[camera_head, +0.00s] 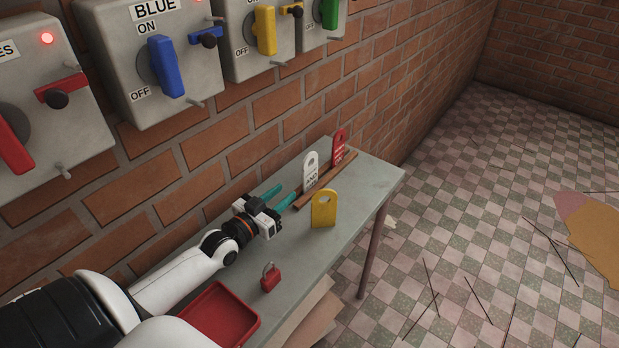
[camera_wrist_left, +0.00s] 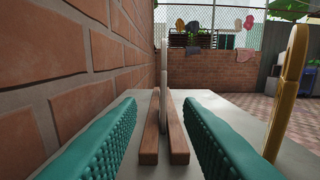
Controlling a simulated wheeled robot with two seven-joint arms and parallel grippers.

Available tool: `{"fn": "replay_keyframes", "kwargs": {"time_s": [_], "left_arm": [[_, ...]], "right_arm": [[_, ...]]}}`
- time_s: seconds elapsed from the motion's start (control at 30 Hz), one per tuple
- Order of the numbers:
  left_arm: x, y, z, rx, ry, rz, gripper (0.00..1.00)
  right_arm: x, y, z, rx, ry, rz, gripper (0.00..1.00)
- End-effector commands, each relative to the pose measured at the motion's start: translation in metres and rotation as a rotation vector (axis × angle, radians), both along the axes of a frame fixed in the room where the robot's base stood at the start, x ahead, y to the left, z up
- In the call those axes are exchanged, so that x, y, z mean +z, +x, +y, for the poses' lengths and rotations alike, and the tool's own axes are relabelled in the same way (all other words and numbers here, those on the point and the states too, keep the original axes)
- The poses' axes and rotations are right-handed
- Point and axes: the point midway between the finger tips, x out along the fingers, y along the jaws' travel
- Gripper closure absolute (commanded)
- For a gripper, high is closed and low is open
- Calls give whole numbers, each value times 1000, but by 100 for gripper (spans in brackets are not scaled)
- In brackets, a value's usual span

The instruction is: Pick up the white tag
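The white tag (camera_head: 310,170) stands upright in a wooden rack (camera_head: 325,184) on the grey table, near the brick wall. In the left wrist view the white tag (camera_wrist_left: 164,70) appears edge-on, between two wooden strips (camera_wrist_left: 149,140). My left gripper (camera_head: 288,191) is open, its teal fingers pointing along the table at the tag. The tag lies ahead, lined up between the fingertips, and nothing is gripped. My right gripper is not in view.
A red tag (camera_head: 339,148) stands farther along the rack. A yellow tag (camera_head: 323,209) stands to the right of the rack. A red padlock (camera_head: 270,277) and red tray (camera_head: 222,318) sit nearer. Switch boxes (camera_head: 150,62) line the wall.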

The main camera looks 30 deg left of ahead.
Motion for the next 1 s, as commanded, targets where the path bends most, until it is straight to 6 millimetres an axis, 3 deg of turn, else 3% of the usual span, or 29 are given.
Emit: {"fn": "replay_keyframes", "kwargs": {"time_s": [0.3, 0.53, 0.8, 1.0], "left_arm": [[3, 52, -4, 0, 1, -2, 67], [4, 69, -6, 0, -1, -1, 67], [7, 107, -11, -1, -1, -1, 67], [7, 114, -11, -1, 0, 0, 67]], "right_arm": [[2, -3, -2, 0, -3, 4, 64], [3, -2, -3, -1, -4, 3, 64], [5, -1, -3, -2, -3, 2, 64], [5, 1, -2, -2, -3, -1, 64]]}}
